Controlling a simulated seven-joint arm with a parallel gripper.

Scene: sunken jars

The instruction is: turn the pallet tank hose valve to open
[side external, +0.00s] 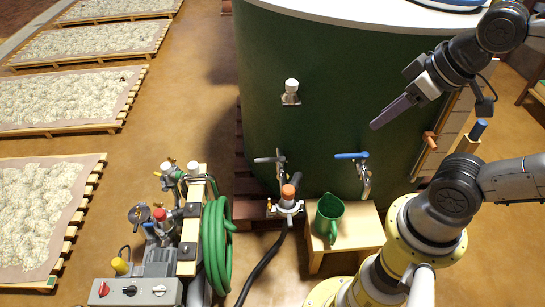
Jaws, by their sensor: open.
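The large dark green tank (325,105) stands on a red-brown pallet (248,185). Low on its front is a valve with a grey lever (268,160), lying roughly sideways. Below it, an orange-capped fitting (288,193) joins a black hose (262,268) running down to the floor. To the right is a second valve with a blue lever (350,156), also sideways.
A wooden stool (345,247) with a green jug (329,215) stands below the blue lever. A pump cart (158,262) with a coiled green hose (215,245) stands at left. A white-capped fitting (291,92) sits higher on the tank. Floor at left centre is clear.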

